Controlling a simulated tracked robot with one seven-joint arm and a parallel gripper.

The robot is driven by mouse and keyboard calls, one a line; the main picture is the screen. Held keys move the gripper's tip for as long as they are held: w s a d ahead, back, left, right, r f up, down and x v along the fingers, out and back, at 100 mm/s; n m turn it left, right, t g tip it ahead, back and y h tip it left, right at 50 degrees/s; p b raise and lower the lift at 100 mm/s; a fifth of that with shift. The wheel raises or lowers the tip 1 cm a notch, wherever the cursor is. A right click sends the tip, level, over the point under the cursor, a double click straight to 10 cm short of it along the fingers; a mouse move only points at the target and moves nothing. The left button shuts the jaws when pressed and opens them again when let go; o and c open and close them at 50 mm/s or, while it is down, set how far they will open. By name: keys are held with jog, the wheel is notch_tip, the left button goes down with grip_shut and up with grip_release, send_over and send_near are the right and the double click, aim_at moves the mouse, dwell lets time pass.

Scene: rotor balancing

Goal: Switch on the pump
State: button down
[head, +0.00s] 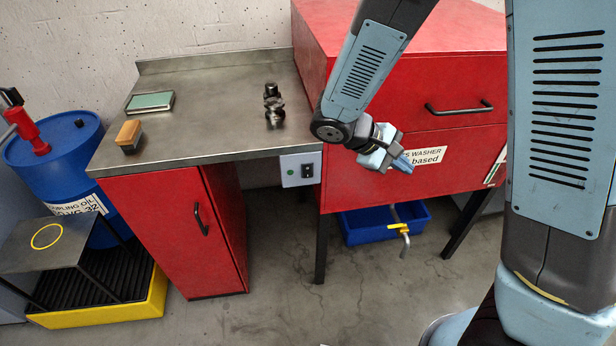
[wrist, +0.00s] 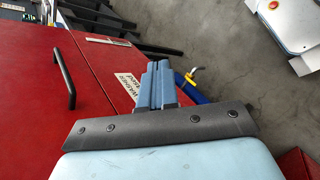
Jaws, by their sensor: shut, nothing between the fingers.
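A small grey switch box (head: 300,169) is fixed under the front edge of the metal bench, beside the red washer. It has a round green button or lamp (head: 291,172) on its left and a dark rocker switch (head: 307,170) on its right. Which way the rocker lies is too small to tell. My gripper (head: 407,163) is shut and empty in front of the red parts washer (head: 450,105), to the right of the box and apart from it. In the wrist view my blue fingers (wrist: 157,66) lie together; the switch box does not show there.
The metal bench (head: 200,110) holds a dark metal part (head: 273,104), a green-topped case (head: 150,101) and a wood-backed brush (head: 129,136). A yellow-handled tap (head: 402,229) hangs over a blue tub (head: 365,228). A blue drum (head: 60,160) stands left. The floor before the bench is clear.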

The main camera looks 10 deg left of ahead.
aim_at(308, 172)
jog(key=s+a+f+n+t+y, duration=0.1)
jog(key=s+a+f+n+t, duration=0.1)
jog(key=a+f+n+t, duration=0.5)
jog(key=s+a+f+n+t+y, duration=0.1)
jog(key=s+a+f+n+t, duration=0.1)
jog(key=a+f+n+t, duration=0.5)
jog(key=a+f, duration=0.1)
jog(key=a, duration=0.4)
jog(key=shift+f+t+y, duration=0.15)
jog(key=shift+t+y, duration=0.15)
jog(key=shift+y, duration=0.1)
jog(key=shift+w+a, duration=0.1)
jog(key=w+a+f, duration=0.1)
jog(key=w+a, duration=0.2)
jog(key=w, duration=0.5)
jog(key=shift+a, duration=0.15)
jog(key=shift+w+a+f, duration=0.1)
jog(key=shift+w+a, duration=0.15)
jog(key=shift+w, duration=0.4)
dwell(2.6)
jog(key=shift+s, duration=0.1)
jog(key=shift+s+d, duration=0.25)
jog(key=shift+s, duration=0.35)
jog(key=shift+s, duration=0.15)
